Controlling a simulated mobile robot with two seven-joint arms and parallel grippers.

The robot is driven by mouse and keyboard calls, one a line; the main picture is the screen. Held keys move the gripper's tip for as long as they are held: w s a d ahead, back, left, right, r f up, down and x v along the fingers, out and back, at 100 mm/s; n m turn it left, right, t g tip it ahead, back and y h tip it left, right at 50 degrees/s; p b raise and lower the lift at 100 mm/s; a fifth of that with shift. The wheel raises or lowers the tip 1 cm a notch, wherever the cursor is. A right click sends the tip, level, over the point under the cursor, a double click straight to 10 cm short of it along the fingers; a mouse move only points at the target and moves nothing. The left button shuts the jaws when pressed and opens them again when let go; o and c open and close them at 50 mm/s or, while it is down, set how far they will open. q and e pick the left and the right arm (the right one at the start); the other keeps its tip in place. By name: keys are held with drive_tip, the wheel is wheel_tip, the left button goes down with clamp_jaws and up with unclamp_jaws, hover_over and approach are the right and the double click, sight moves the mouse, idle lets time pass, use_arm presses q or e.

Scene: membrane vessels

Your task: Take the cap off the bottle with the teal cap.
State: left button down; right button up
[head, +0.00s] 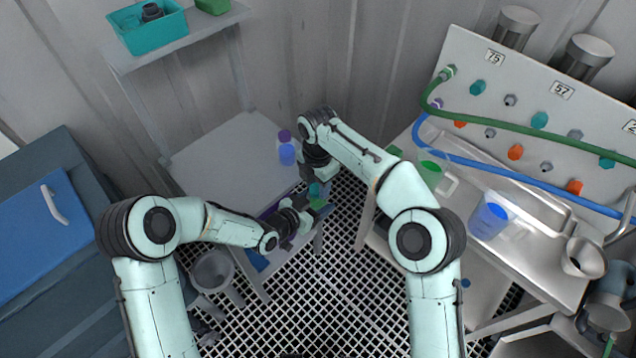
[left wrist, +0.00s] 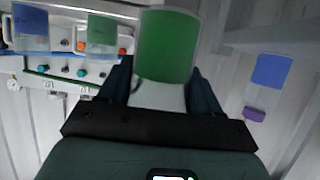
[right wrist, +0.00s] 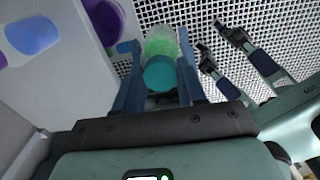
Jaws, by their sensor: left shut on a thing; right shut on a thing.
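The bottle (head: 319,203) with green contents and a teal cap (right wrist: 160,74) is between my two grippers, in front of the white table and over the floor grating. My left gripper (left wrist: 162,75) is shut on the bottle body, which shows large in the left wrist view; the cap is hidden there. My right gripper (right wrist: 158,76) reaches in from above, its fingers shut on the teal cap. In the right wrist view the cap faces my camera and the green body shows behind it, in line with the cap. I cannot tell whether the cap has turned.
A blue bottle with a purple cap (head: 287,153) stands on the white table (head: 215,160). A purple item (right wrist: 104,20) is close to the held bottle. At right, a metal bench carries a green cup (head: 430,170), a blue cup (head: 489,220) and hoses. The floor is open grating.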

drive_tip(key=shift+a+r, duration=0.2)
drive_tip(key=shift+r, duration=0.05)
drive_tip(key=shift+r, duration=0.7)
drive_tip(key=shift+d+r, duration=0.1)
drive_tip(key=shift+r, duration=0.15)
